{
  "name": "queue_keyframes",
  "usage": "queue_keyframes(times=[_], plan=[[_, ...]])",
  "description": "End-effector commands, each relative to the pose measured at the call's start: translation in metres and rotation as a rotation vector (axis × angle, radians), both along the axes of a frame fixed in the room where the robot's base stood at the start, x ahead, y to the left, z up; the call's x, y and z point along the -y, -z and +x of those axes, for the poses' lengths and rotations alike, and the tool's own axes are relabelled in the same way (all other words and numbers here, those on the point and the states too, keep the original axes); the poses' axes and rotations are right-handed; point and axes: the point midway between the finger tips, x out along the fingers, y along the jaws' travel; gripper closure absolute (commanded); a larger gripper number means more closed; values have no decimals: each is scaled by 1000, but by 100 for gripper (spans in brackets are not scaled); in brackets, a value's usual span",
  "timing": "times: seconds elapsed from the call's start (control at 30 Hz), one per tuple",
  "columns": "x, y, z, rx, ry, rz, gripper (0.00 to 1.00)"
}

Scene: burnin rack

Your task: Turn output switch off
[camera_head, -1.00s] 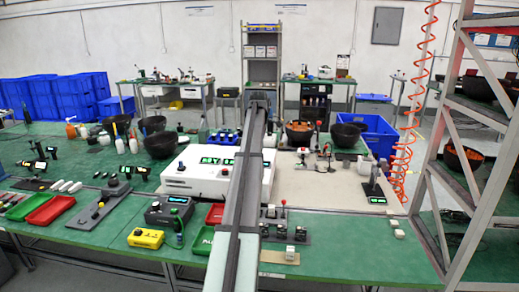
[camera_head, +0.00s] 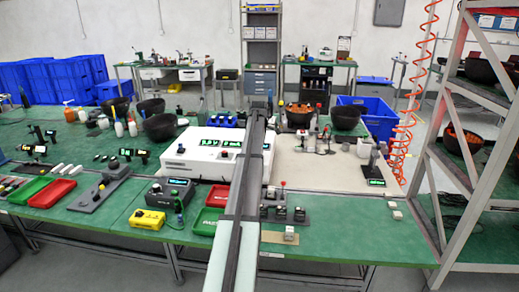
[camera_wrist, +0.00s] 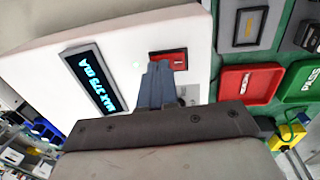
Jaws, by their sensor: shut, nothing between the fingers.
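A white box with a lit display (camera_head: 178,150) stands on the green bench, left of my arm in the head view. Its white face (camera_wrist: 128,45) fills the upper middle of the wrist view, with a black panel reading "MAX 375 mA" (camera_wrist: 94,85). A small red-plated switch (camera_wrist: 181,57) is on that face. My gripper (camera_wrist: 160,66) is shut and empty, its fingertips over or right at the switch and partly covering it. I cannot tell whether they touch, or the switch's position. My fingers are hidden behind my arm in the head view.
Red (camera_wrist: 250,82) and green (camera_wrist: 303,80) trays lie beside the box in the wrist view. A yellow case (camera_head: 146,219) and a dark instrument (camera_head: 168,192) sit at the bench's front. Black bowls (camera_head: 160,126) stand behind. A beige mat (camera_head: 325,172) lies to the right.

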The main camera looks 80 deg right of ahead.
Motion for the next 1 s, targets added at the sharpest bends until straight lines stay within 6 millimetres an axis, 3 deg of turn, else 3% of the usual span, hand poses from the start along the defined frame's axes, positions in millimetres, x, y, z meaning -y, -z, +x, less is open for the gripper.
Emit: queue_keyframes(times=[0.63, 1.0], plan=[[2, 7, 0, 0, 0, 2, 100], [-14, 7, 0, 0, 0, 10, 100]])
